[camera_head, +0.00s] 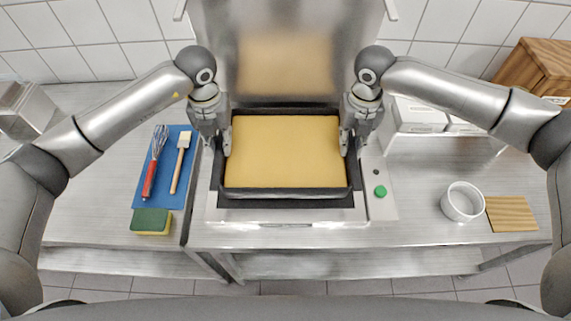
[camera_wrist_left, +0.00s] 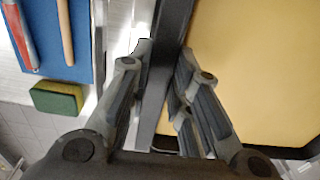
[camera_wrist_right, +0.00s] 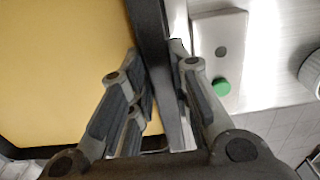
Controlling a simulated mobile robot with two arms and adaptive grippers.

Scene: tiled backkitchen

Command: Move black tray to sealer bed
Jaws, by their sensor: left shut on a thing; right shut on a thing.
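The black tray (camera_head: 287,192) with a flat yellow filling (camera_head: 284,150) is at the sealer bed (camera_head: 290,215), in the middle of the head view. I cannot tell whether it rests on the bed or hangs just above it. My left gripper (camera_head: 224,145) is shut on the tray's left rim; the rim runs between its fingers in the left wrist view (camera_wrist_left: 165,105). My right gripper (camera_head: 347,145) is shut on the tray's right rim, which shows between its fingers in the right wrist view (camera_wrist_right: 160,75). The tray looks level.
The sealer's raised metal lid (camera_head: 285,60) stands behind the tray. A green button (camera_head: 380,191) is on its right panel. A blue mat (camera_head: 160,190) with a whisk (camera_head: 155,160), a brush (camera_head: 180,165) and a sponge (camera_head: 151,222) lies left. A white ring-shaped dish (camera_head: 462,202) and wooden board (camera_head: 511,214) are right.

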